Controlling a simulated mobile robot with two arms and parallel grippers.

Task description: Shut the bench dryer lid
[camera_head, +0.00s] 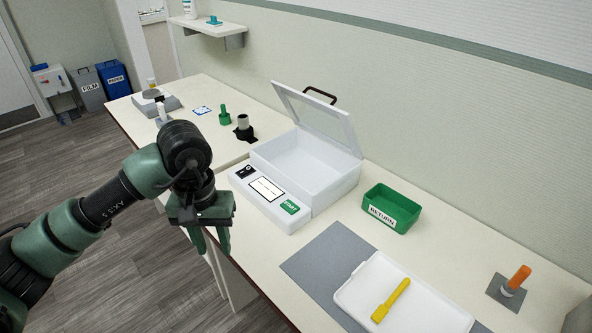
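The bench dryer (268,208) is a white box on the counter, with a control panel and a green START button on its front. Its lid (322,113) stands open, tilted up and back towards the wall, with a dark handle (320,95) at its top edge. The open chamber looks empty. My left gripper (210,245) hangs in front of the dryer's panel, off the counter's front edge, fingers pointing down. Its fingers are apart and nothing shows between them. My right gripper does not show.
A green RETURN bin (390,208) stands right of the dryer. A white tray (437,312) with a yellow tool (391,300) lies on a grey mat (318,268). An orange-handled item (516,279) is far right. Small green and black items (243,128) stand left of the dryer.

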